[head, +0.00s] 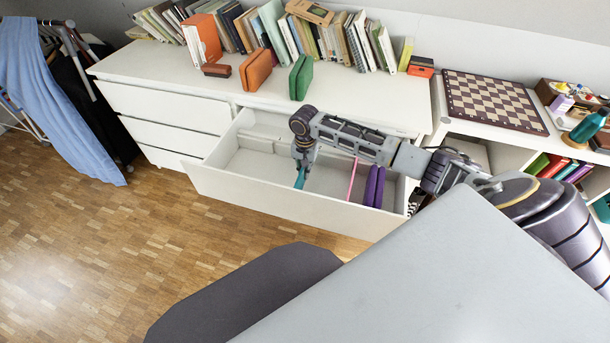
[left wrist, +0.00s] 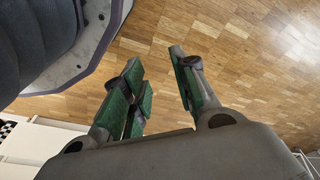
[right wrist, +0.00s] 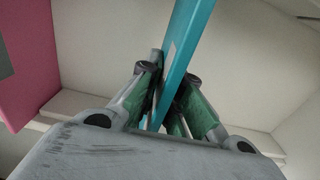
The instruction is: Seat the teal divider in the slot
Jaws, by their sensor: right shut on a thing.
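The teal divider (head: 300,178) is down in the open drawer (head: 290,208), left of the pink divider (head: 352,180). My right gripper (head: 302,162) is over the drawer, shut on the teal divider. In the right wrist view the teal divider (right wrist: 187,45) runs between the fingers of that gripper (right wrist: 172,90), and the pink divider (right wrist: 40,60) stands to the left. I cannot make out the slot or whether the divider's lower edge is in it. My left gripper (left wrist: 160,75) shows only in its wrist view, open and empty above the wooden floor.
Purple objects (head: 373,187) stand in the drawer's right part. Books, an orange pouch (head: 256,70) and a green pouch (head: 300,77) are on the dresser top (head: 190,75). A chessboard (head: 490,100) lies on the right shelf. The drawer's left part is empty.

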